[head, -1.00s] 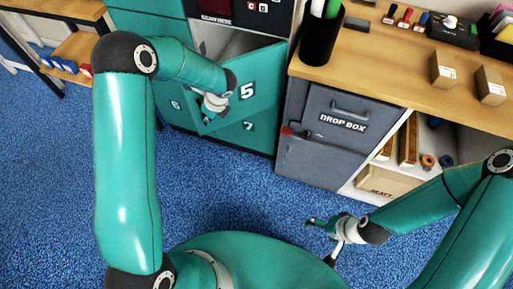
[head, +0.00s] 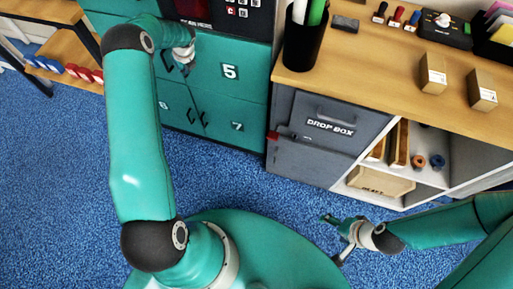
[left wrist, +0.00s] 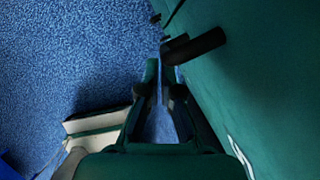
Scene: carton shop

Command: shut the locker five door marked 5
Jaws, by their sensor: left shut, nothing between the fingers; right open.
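The teal locker door marked 5 (head: 248,75) stands flush with the locker front in the head view, with no visible gap. My left gripper (head: 187,69) is shut and empty in front of this door's left part. In the left wrist view, its fingers (left wrist: 160,80) point along a teal door face (left wrist: 265,75), close beside it. A dark handle (left wrist: 195,47) sticks out from that face near the fingertips. Whether the fingers touch the door cannot be told. My right gripper (head: 335,240) is open and empty, low in front of the drop box.
Teal doors marked 6 (head: 172,112) and 7 (head: 236,126) lie below, both flush. The grey drop box (head: 318,128) stands to the right under a wooden counter (head: 385,65). Blue carpet (head: 245,185) is clear in front.

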